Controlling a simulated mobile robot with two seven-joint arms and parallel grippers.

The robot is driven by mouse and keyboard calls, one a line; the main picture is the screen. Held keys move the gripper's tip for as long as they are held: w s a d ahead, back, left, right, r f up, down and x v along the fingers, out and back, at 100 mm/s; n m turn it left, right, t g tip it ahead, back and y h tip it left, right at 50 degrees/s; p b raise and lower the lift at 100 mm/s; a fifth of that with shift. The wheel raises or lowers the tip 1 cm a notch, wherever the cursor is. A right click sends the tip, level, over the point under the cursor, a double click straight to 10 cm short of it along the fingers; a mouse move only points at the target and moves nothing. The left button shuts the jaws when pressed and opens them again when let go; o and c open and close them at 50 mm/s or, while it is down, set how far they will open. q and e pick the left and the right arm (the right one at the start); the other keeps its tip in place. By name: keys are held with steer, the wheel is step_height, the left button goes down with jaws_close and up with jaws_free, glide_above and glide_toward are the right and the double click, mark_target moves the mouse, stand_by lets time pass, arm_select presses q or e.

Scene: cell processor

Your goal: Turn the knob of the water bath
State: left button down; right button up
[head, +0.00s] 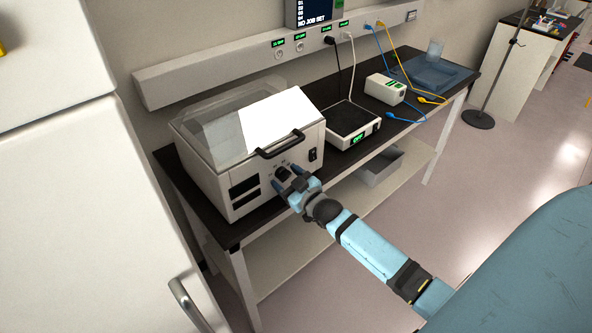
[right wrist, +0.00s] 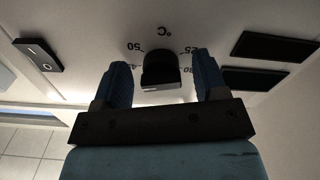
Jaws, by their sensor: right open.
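The water bath (head: 222,165) is a white box with a clear sloped lid, standing at the left end of the dark bench. Its black knob (head: 283,173) is on the front panel. In the right wrist view the knob (right wrist: 160,71) is ringed by temperature numbers under a °C mark. My right gripper (head: 288,182) is open in front of the panel. Its blue fingertips (right wrist: 162,80) stand on either side of the knob, with a gap visible on both sides. I cannot tell how far the tips reach along the knob. My left gripper is not in view.
A black rocker switch (head: 313,154) sits beside the knob, and two dark panels (right wrist: 271,62) on its other side. A black lid handle (head: 280,145) juts out above. A hotplate (head: 350,122) and a small white device (head: 385,89) stand further along the bench. A white cabinet (head: 60,190) is at left.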

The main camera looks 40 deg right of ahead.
steer(key=s+d+b, duration=0.1)
steer(key=s+b, duration=0.1)
steer(key=s, duration=1.1)
steer(key=shift+s, duration=0.25)
steer(key=s+a+f+g, duration=0.3)
steer(key=s+a+f, duration=0.3)
steer(key=a, duration=0.3)
steer(key=s+a+f+g+y, duration=0.1)
steer(key=s+a+f+g, duration=0.3)
steer(key=s+a+f, duration=0.3)
steer(key=shift+s+a+f+m+y+p, duration=0.35)
steer(key=shift+s+a, duration=0.3)
steer(key=shift+a, duration=0.4)
